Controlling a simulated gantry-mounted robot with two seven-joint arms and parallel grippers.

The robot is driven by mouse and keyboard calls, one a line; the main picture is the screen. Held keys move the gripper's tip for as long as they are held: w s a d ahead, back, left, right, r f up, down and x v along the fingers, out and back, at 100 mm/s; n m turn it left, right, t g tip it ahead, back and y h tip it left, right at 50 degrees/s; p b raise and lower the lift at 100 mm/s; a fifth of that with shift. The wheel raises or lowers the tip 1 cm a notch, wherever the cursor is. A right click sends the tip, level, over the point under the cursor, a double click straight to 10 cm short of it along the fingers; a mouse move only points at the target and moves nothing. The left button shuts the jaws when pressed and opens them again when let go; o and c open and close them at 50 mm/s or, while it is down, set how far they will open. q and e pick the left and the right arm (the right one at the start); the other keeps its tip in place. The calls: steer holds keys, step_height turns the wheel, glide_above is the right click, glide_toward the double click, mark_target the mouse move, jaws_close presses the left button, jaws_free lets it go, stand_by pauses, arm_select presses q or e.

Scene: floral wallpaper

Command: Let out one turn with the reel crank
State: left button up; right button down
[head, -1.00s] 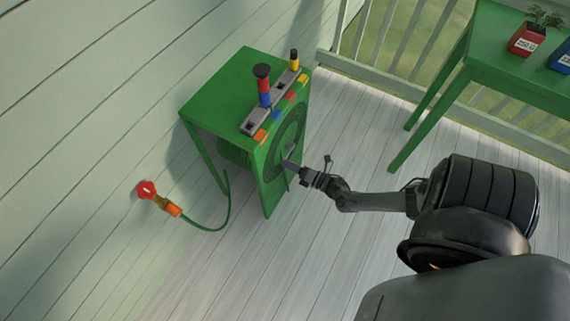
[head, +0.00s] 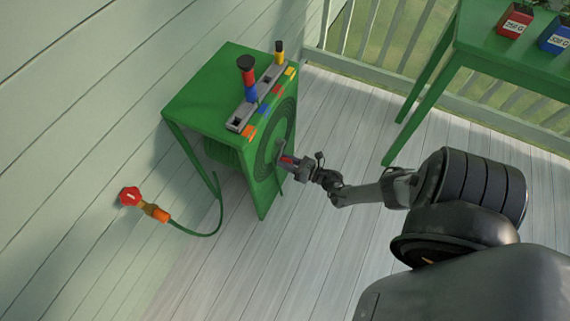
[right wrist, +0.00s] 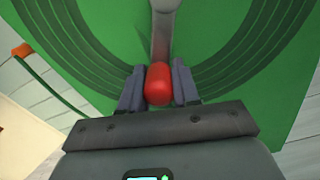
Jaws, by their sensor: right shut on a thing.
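The green hose reel stand (head: 262,185) stands by the wall, with dark concentric rings on its side panel. The reel crank is a grey arm (right wrist: 163,35) with a red knob (right wrist: 158,85), seen in the right wrist view on the green panel. My right gripper (right wrist: 158,88) is shut on the red knob, its fingers on either side. In the head view my right gripper (head: 289,162) is at the lower part of the ringed panel, with a bit of red between its fingers. My left gripper is not in view.
A green hose (head: 213,215) runs from the reel to an orange connector and a red-handled tap (head: 130,196) on the wall. Grey holders with coloured pieces (head: 250,110) sit on the stand's top. A green table (head: 480,50) with labelled pots stands at upper right. Floorboards between are clear.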

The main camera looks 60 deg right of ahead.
steer(key=shift+d+f+n, duration=0.4)
steer(key=shift+d+n, duration=0.05)
steer(key=shift+n, duration=0.35)
steer(key=shift+s, duration=0.1)
steer(key=c, duration=0.8)
jaws_free()
steer(key=shift+r, duration=0.1)
steer(key=s+p, duration=0.1)
steer(key=s, duration=0.9)
steer(key=shift+s, duration=0.3)
